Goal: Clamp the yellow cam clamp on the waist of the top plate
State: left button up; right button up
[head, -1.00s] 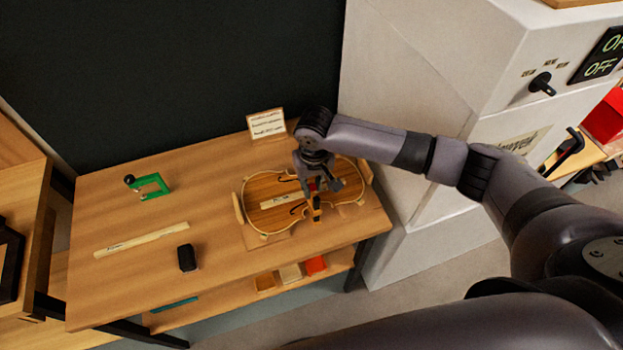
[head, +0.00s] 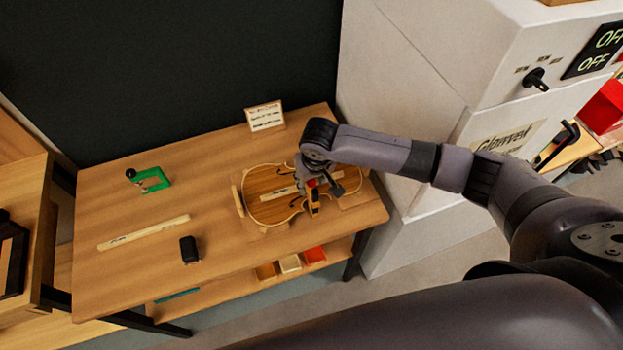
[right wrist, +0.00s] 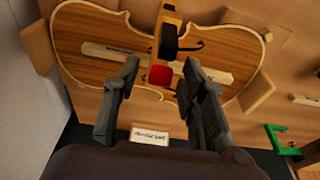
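The violin top plate (head: 268,207) lies on the bench at its right part, held between small wooden blocks. The yellow cam clamp (head: 315,203) stands at the plate's near waist edge. In the right wrist view, the clamp (right wrist: 168,18) reaches over the waist, with a black part and a red part. Whether its jaws grip the plate cannot be told. My right gripper (head: 325,187) is over the plate, by the clamp. In the right wrist view, my right gripper's fingers (right wrist: 161,70) stand apart on both sides of the red part, with gaps visible. My left gripper is not in view.
A green clamp (head: 152,180), a labelled wooden strip (head: 145,232) and a black object (head: 189,250) lie on the bench's left. A small sign (head: 265,117) stands behind the plate. A white cabinet (head: 420,90) rises at the right. The bench middle is mostly clear.

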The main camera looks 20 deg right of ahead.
jog(key=shift+r, duration=0.25)
jog(key=v, duration=1.1)
jog(key=shift+r, duration=0.25)
